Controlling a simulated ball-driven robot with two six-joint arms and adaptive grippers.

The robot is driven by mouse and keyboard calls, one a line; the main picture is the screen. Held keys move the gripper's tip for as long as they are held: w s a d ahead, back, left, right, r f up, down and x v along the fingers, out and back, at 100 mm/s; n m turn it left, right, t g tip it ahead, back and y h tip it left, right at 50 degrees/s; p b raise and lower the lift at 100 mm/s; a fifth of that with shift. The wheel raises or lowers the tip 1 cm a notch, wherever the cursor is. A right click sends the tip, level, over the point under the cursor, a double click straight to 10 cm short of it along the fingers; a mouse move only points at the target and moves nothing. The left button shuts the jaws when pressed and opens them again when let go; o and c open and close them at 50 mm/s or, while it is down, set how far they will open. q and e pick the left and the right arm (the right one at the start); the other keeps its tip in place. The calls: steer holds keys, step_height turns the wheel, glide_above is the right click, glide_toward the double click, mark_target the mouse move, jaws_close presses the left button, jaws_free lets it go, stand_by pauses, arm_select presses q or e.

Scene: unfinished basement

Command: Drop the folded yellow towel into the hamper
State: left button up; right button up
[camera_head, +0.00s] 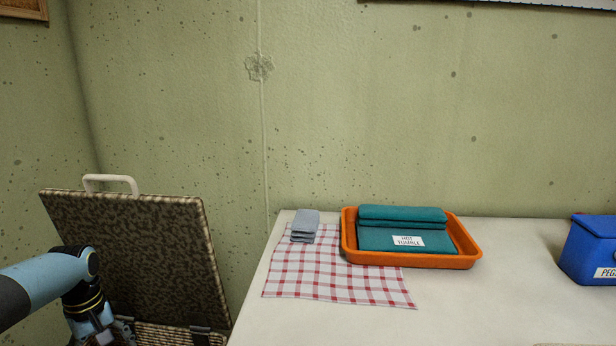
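The hamper (150,245) is a brown woven one at the lower left. Its lid stands raised, with a white handle (110,180) on the top edge. Only a strip of the body shows below the hinges, and the inside is out of frame. My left gripper (105,341) is at the bottom edge, in front of the lid. Its fingertips are cut off by the frame, so I cannot see whether it is open or holds anything. No yellow towel is visible. My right gripper is not in view.
A white table (470,310) fills the lower right. On it are a red-checked cloth (335,280), a small grey folded stack (305,225), an orange tray (465,250) with folded teal cloths (400,215) labelled "HOT TUMBLE", and a blue box (592,250). The front right is mostly clear.

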arm_select(q)
step_height(320, 180, up, 12)
stand_by(0.5)
steer(key=shift+w, duration=0.1)
